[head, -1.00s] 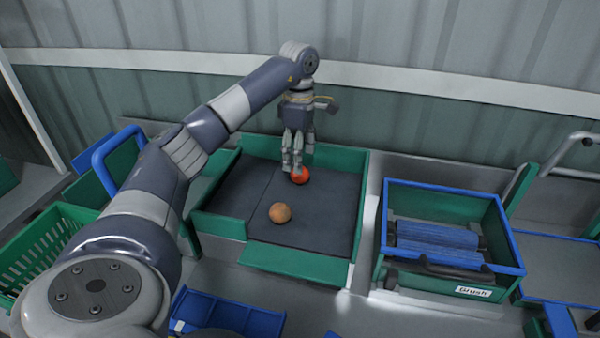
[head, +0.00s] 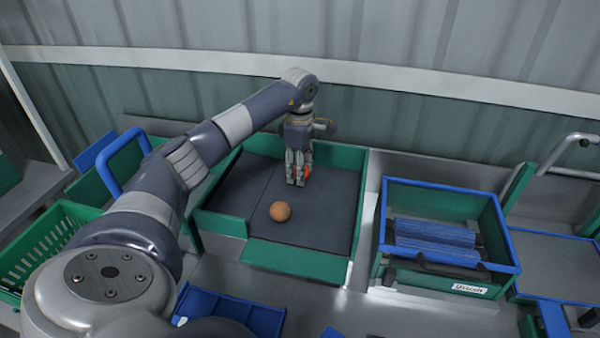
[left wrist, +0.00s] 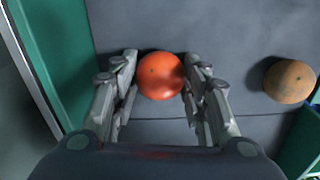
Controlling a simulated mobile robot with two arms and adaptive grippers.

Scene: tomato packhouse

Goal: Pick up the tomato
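The red tomato (left wrist: 161,76) lies on the dark mat of the green-walled tray (head: 297,262). In the head view only a sliver of the tomato (head: 307,172) shows behind my left gripper (head: 297,182). In the left wrist view my left gripper (left wrist: 160,90) points down with one finger on each side of the tomato. The fingers are apart and very close to its sides; I cannot tell whether they touch it. An orange-brown round fruit (head: 280,211) lies nearer the front of the tray, and to the right in the left wrist view (left wrist: 289,81). My right gripper is not in view.
A green bin with a blue rim (head: 508,247) and blue rollers stands right of the tray. A green slatted crate (head: 30,250) stands at the left, a blue tray (head: 235,312) at the front. A wall runs behind.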

